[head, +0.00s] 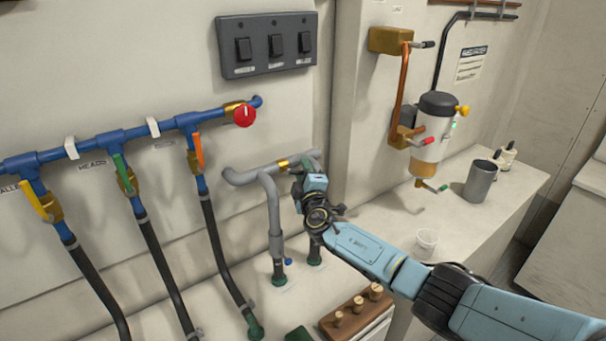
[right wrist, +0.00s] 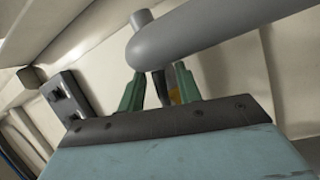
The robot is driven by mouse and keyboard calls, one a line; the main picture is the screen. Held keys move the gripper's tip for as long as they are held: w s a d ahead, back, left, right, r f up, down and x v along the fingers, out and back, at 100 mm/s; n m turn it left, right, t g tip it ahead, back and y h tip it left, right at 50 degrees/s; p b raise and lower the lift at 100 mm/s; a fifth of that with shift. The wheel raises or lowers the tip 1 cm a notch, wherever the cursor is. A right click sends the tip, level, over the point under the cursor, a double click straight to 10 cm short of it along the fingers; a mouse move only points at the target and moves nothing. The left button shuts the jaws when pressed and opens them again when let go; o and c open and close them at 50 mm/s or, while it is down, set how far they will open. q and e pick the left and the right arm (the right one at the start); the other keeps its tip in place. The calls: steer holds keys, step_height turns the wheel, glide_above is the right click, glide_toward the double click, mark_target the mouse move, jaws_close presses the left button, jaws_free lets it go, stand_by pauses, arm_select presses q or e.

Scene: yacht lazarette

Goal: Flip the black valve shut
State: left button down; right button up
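My right gripper (head: 300,176) is up against the grey pipe, just right of its brass fitting (head: 283,163) in the head view. In the right wrist view its two green fingers (right wrist: 158,86) stand apart. A narrow black piece (right wrist: 159,87), which looks like the black valve's handle, shows between them with a gap on each side, and a bit of brass lies behind it. The grey pipe (right wrist: 215,37) crosses above the fingertips. In the head view my gripper hides the black handle, so its angle cannot be told. My left gripper is not in view.
A blue pipe (head: 110,139) with yellow, green and orange levers and a red knob (head: 244,115) runs along the left wall. A black switch panel (head: 267,45) is above. A wooden block with pegs (head: 350,313) and a small clear cup (head: 426,241) are near my right arm.

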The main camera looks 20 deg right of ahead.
jaws_close()
stand_by(0.3)
